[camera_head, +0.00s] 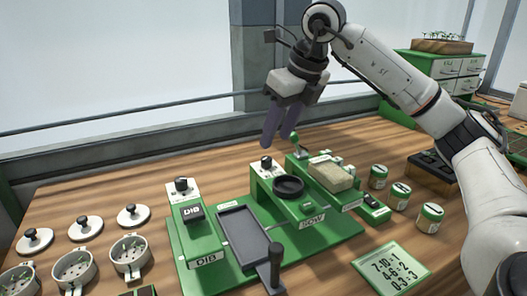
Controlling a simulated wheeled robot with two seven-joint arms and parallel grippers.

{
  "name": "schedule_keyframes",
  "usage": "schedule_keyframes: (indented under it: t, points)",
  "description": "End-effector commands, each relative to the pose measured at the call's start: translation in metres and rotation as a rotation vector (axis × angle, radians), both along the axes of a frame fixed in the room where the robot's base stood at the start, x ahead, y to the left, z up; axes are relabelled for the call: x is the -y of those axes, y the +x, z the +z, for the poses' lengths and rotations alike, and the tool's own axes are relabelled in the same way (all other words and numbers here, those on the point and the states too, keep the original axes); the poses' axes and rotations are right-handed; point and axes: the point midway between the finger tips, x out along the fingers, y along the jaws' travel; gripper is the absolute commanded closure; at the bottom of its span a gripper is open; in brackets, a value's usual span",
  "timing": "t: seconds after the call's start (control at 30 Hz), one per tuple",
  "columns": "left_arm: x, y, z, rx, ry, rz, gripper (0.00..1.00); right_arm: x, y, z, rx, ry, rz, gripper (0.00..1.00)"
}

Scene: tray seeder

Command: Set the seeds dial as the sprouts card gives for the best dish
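My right gripper (280,128) hangs above the back of the green seeder (310,236), purple fingers pointing down; its opening is unclear. No held object shows. My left gripper is out of view. The seeder carries a DIB station (207,259) and a SOW station (311,222). A black knob (181,184) tops the DIB post and another knob (266,162) tops the SOW post. Which one is the seeds dial is unreadable. The card (392,267) reads about "7-10 = 1, 4-6 = 2, 0-3 = 3". Three pale dishes (130,254) stand at left, sprouts too small to count.
Several knobbed lids (132,215) lie behind the dishes. A grey tray (243,238) and a black-handled lever (275,262) are on the seeder. A tan block (331,176) sits at its right. Jars (430,217) and a green drawer cabinet (455,70) stand at right.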

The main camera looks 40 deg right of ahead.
Motion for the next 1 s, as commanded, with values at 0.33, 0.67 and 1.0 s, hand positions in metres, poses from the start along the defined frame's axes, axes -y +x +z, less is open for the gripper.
schedule_keyframes:
  t: [0.33,0.67,1.0]
  points:
    - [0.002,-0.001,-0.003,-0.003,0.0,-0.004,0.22,0.0,0.022,-0.055,-0.003,0.0,-0.001,0.61]
    - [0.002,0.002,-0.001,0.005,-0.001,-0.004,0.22,-0.001,0.027,-0.064,0.001,0.0,0.0,0.61]
    - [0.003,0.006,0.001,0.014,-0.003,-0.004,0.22,-0.001,0.027,-0.064,0.0,0.0,0.0,1.0]
